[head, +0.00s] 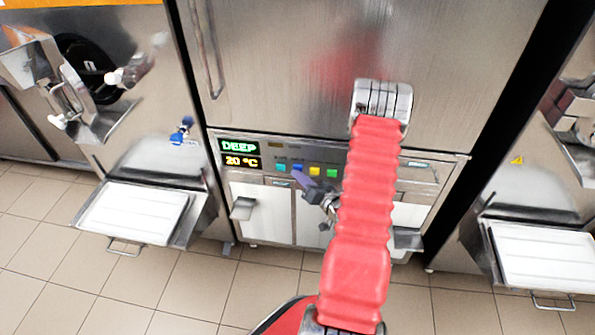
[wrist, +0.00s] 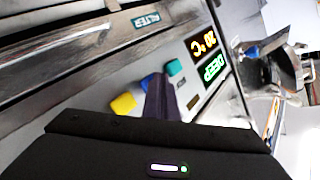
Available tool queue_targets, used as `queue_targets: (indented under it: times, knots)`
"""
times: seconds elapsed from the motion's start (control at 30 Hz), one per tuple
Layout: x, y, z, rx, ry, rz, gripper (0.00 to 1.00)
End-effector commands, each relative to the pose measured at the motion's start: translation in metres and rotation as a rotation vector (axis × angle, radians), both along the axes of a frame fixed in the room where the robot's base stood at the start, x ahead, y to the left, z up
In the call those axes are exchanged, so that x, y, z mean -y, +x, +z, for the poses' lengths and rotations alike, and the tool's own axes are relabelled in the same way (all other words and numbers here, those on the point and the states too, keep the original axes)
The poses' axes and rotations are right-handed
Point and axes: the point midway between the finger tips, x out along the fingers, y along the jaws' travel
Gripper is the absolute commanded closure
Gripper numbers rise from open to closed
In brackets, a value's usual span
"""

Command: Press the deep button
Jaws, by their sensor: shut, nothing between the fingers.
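The freezer's control panel carries a row of coloured buttons: teal (head: 281,168), blue (head: 298,168), yellow (head: 315,171) and green (head: 332,173). Their labels are too small to read, so I cannot tell which is the deep button. A display (head: 239,147) left of the row reads "DEEP" in green, with "20 °C" in orange below. My gripper (head: 299,177) is shut and empty, its tip at the blue button. In the wrist view the fingers (wrist: 158,92) partly cover the blue button (wrist: 147,81), between teal (wrist: 175,68) and yellow (wrist: 124,104). I cannot tell whether they touch.
A large steel door (head: 270,70) with a vertical handle rises above the panel. White-fronted compartments (head: 262,208) sit below it. Machines with white trays (head: 135,212) (head: 545,258) stand on both sides. The tiled floor in front is clear.

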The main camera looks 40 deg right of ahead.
Motion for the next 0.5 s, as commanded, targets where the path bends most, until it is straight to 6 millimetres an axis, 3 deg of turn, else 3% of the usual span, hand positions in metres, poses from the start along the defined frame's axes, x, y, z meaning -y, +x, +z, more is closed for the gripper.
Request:
queue_targets:
  times: [0.5]
  knots:
    - [-0.0086,-0.0069,0.0006,0.001,-0.001,-0.001,1.00]
